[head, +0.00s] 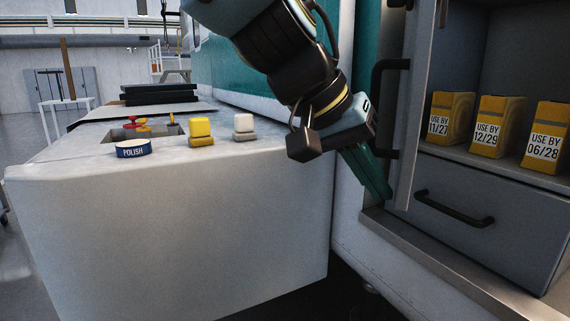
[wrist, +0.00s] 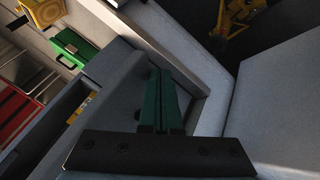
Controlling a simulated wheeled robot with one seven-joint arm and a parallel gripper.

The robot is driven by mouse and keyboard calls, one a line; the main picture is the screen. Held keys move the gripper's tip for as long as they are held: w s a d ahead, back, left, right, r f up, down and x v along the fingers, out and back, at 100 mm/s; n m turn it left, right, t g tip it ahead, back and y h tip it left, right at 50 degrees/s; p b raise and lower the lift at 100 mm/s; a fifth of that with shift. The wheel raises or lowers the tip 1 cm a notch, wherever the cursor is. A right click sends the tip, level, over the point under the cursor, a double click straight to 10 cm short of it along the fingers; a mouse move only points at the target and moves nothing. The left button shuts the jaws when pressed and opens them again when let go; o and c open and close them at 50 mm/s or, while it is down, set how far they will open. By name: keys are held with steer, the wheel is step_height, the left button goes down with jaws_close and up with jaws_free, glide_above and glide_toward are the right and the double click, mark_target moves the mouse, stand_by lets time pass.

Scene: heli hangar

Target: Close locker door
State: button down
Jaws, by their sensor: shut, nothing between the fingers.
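The locker door (head: 407,115) stands open in the head view, seen nearly edge-on, with a black bar handle (head: 379,105) on its left side. The locker's interior (head: 505,75) is exposed to its right. My gripper (head: 384,193) points down at the left side of the door, close to its lower part, its green fingers together and empty. I cannot tell whether they touch the door. In the wrist view the closed fingers (wrist: 160,100) lie over grey surfaces, and a grey panel (wrist: 116,85) shows just left of them.
Several yellow "USE BY" boxes (head: 497,127) stand on the locker shelf above a drawer (head: 480,215) with a black handle. A pale counter (head: 170,220) at left holds a polish tin (head: 133,149), a yellow block (head: 201,131) and a white block (head: 244,126).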

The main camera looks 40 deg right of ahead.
steer(key=s+d+n+p, duration=0.1)
steer(key=s+d, duration=0.5)
steer(key=s+d+t+p, duration=0.1)
steer(key=s+d+p, duration=0.1)
steer(key=s+d, duration=0.4)
steer(key=s+d+n+p, duration=0.1)
steer(key=s+d+p, duration=0.1)
steer(key=s+d, duration=0.4)
steer(key=shift+s+d+n+h, duration=0.1)
steer(key=shift+s+n+h, duration=0.2)
steer(key=shift+s, duration=0.7)
steer(key=shift+s+d+t, duration=0.1)
steer(key=shift+d+t, duration=0.2)
steer(key=shift+d+r+n, duration=0.25)
steer(key=shift+d+n, duration=0.05)
steer(key=shift+f, duration=0.1)
